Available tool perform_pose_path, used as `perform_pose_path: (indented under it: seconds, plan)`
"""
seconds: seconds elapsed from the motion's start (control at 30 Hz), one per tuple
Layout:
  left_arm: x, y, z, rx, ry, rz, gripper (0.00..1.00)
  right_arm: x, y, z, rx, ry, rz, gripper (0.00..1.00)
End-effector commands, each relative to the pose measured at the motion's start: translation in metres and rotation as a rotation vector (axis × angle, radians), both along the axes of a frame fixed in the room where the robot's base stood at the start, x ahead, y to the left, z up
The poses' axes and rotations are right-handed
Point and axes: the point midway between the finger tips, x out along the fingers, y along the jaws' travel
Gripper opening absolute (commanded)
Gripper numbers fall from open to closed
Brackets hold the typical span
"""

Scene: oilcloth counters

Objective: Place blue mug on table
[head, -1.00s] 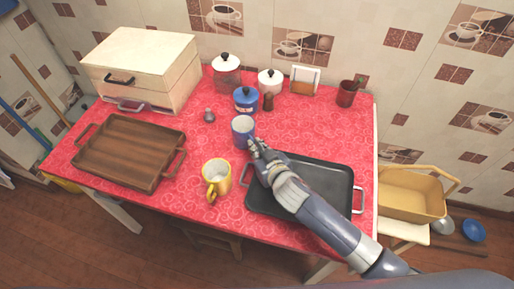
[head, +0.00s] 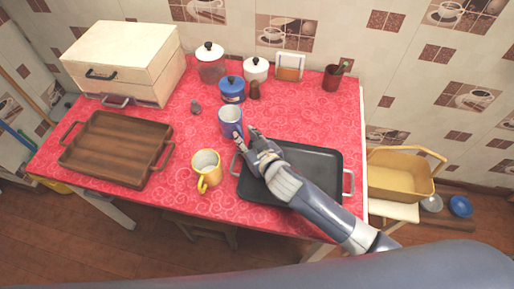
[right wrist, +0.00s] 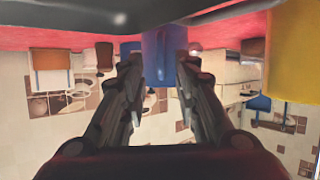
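The blue mug (head: 231,122) stands upright on the red-patterned table (head: 285,118), behind the yellow mug and near the black tray's back left corner. My right gripper (head: 246,132) is open close in front of the mug, with its fingers spread. In the head view one finger overlaps the mug's lower right side. In the right wrist view, which is upside down, the blue mug (right wrist: 165,58) shows between the two fingers (right wrist: 160,72). I cannot tell whether they touch it. My left gripper is out of view.
A yellow mug (head: 205,168) stands in front. The black tray (head: 318,165) lies under my right arm. A wooden tray (head: 117,148) and a bread box (head: 125,55) are at left.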

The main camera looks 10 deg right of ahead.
Motion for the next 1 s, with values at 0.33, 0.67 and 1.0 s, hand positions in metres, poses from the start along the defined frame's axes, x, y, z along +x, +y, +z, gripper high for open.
perform_pose_path:
  seconds: [0.33,0.67,1.0]
  plan:
    - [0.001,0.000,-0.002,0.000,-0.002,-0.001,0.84,-0.055,-0.021,0.024,0.001,0.002,-0.002,0.29]
    - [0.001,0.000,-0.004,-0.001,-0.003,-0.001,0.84,-0.088,-0.034,0.041,0.000,0.000,-0.002,0.29]
    - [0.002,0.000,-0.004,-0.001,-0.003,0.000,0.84,-0.091,-0.035,0.043,-0.001,0.000,-0.002,0.29]
